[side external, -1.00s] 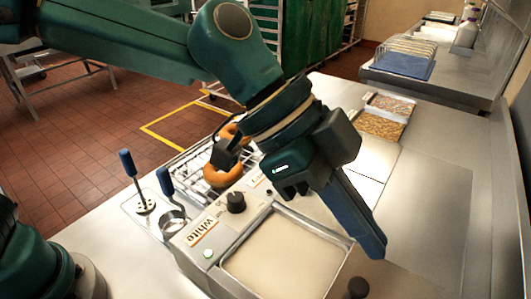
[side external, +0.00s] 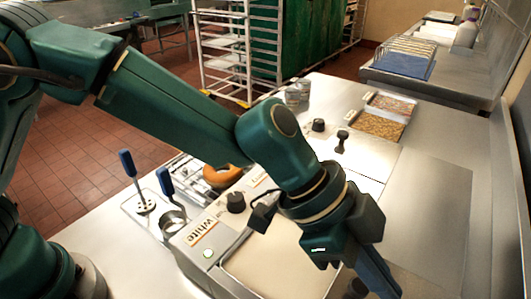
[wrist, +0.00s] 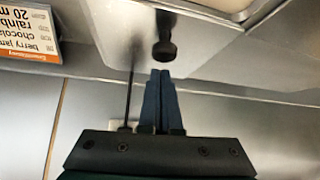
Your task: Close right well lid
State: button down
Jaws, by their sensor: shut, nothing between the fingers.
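The near well (side external: 250,272), beside the label "white", is uncovered and holds pale cream glaze. In the side view a dark knob (side external: 356,287) stands by its right corner, partly hidden by my arm. In the wrist view a dark knob (wrist: 165,38) stands on a metal surface beside a pale well edge (wrist: 225,4). My gripper (wrist: 161,76) is shut and empty, its fingertips just short of that knob in the picture; I cannot tell whether they touch. In the side view its fingers run down to the bottom edge. Another well has a flat metal cover with a dark knob (side external: 342,141).
A wire rack with a ring doughnut (side external: 221,176) and two blue-handled tools (side external: 127,163) stand left of the wells. Topping trays (side external: 380,122) lie at the back. The steel counter on the right (side external: 440,190) is clear. A printed card (wrist: 27,30) shows in the wrist view.

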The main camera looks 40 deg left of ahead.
jog(key=shift+s+a+f, duration=0.1)
jog(key=shift+a, duration=0.55)
jog(key=a, duration=1.5)
jog(key=shift+a, duration=0.3)
jog(key=shift+f, duration=0.1)
